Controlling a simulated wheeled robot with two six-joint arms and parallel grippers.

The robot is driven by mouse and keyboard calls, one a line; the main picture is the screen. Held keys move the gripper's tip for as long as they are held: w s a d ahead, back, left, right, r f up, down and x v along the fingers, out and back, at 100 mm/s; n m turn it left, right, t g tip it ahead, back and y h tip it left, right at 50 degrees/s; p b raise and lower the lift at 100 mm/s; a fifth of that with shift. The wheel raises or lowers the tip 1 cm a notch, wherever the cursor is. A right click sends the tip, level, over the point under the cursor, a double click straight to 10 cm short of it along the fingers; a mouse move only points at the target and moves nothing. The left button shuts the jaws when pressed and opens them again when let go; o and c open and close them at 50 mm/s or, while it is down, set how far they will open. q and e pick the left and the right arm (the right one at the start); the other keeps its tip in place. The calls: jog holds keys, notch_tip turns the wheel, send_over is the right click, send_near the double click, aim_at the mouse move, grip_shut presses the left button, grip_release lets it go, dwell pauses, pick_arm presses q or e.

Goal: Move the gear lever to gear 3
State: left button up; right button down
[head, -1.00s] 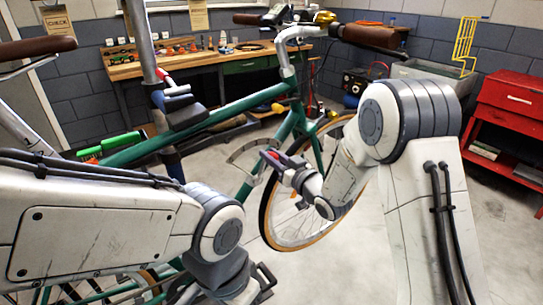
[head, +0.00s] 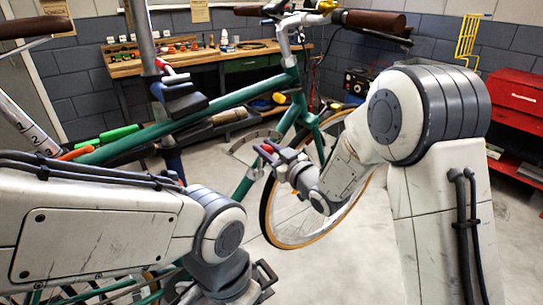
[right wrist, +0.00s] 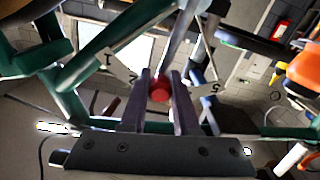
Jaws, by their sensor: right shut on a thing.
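The gear lever's red knob (right wrist: 160,90) sits between the two fingers of my right gripper (right wrist: 160,98) in the right wrist view. The fingers are shut on it. Behind it is a pale numbered plate (right wrist: 112,62), where 1 and 2 show on the left and 5 on the right; the marks between are hidden by the lever and fingers. In the head view the red knob (head: 267,147) is at the tip of my right gripper (head: 272,154), beside the green bike frame (head: 240,97). My left arm reaches in low left; its gripper's fingers cannot be made out clearly.
The bike's front wheel (head: 268,215) stands close behind my right gripper. A wooden workbench (head: 180,60) with small tools is at the back, and a red cabinet (head: 515,97) is at the right. A pale marked tube (head: 32,133) is at the left edge.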

jog(key=shift+s+a+f+n, duration=0.1)
jog(key=shift+s+a+n, duration=0.1)
jog(key=shift+n, duration=0.2)
jog(key=shift+a, duration=0.1)
pick_arm(q)
jog(key=shift+f, duration=0.5)
pick_arm(e)
jog(key=c, duration=0.6)
grip_release()
jog(key=shift+c, duration=0.2)
jog(key=shift+s, duration=0.1)
pick_arm(q)
jog(key=shift+f+b, duration=0.25)
jog(key=shift+b, duration=0.1)
pick_arm(e)
jog(key=v, duration=1)
jog(key=shift+s, duration=0.15)
